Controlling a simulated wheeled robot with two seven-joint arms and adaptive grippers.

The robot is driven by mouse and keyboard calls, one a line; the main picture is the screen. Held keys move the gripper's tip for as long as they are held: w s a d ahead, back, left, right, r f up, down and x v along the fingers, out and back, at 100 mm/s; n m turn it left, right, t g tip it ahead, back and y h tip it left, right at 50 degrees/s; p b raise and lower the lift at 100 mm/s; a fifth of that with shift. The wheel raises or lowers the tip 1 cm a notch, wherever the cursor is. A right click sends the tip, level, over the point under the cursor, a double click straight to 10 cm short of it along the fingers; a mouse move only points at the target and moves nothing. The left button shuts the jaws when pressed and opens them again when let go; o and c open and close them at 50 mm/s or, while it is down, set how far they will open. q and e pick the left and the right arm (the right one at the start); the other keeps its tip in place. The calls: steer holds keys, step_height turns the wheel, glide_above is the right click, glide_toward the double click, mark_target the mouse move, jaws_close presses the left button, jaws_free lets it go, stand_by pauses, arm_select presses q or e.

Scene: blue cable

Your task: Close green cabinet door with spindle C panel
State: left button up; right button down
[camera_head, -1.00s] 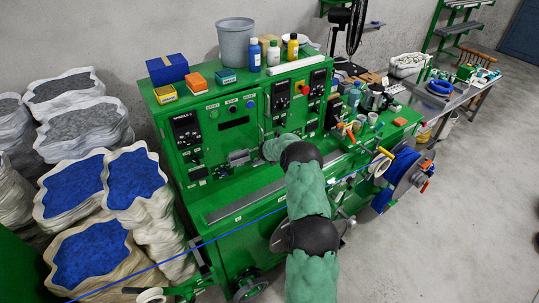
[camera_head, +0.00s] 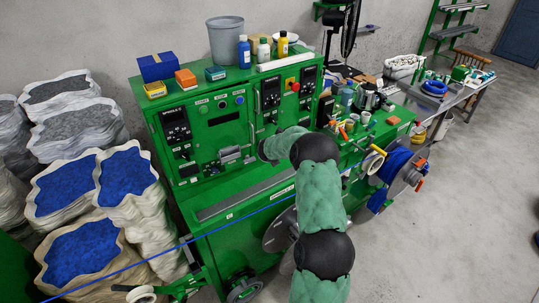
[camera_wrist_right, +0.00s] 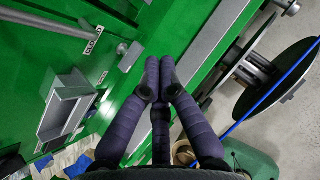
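The green cabinet (camera_head: 228,137) stands at the back of the machine, its front carrying dark display panels. One display panel (camera_head: 271,93) is near the middle and another (camera_head: 308,80) is at the right; I cannot read which is spindle C. A thin upright handle (camera_head: 257,104) is beside the middle panel. My right arm reaches up from the bottom, its gripper by the lower cabinet front, fingertips hidden in the head view. In the right wrist view my right gripper (camera_wrist_right: 158,78) has its dark fingers together, empty, near a grey latch block (camera_wrist_right: 130,56) and a "CLOSED" label (camera_wrist_right: 93,40). Contact is unclear.
Bottles (camera_head: 263,51) and a grey bucket (camera_head: 233,40) stand on the cabinet top. A blue cable (camera_head: 235,225) runs across the front to a blue reel (camera_head: 392,168). Sacks (camera_head: 85,250) fill the left. The floor at right is clear.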

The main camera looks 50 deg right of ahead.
steer(key=s+a+f+n+t+y+b, duration=0.1)
steer(key=s+a+f+n+t+b, duration=0.2)
steer(key=n+b, duration=0.85)
steer(key=s+a+f+n+t+b, duration=0.1)
steer(key=s+f+n+t+b, duration=0.35)
steer(key=n+b, duration=0.7)
steer(key=b+x, duration=0.1)
steer(key=x, duration=1.3)
steer(key=shift+w+r, duration=0.3)
steer(key=shift+w, duration=0.15)
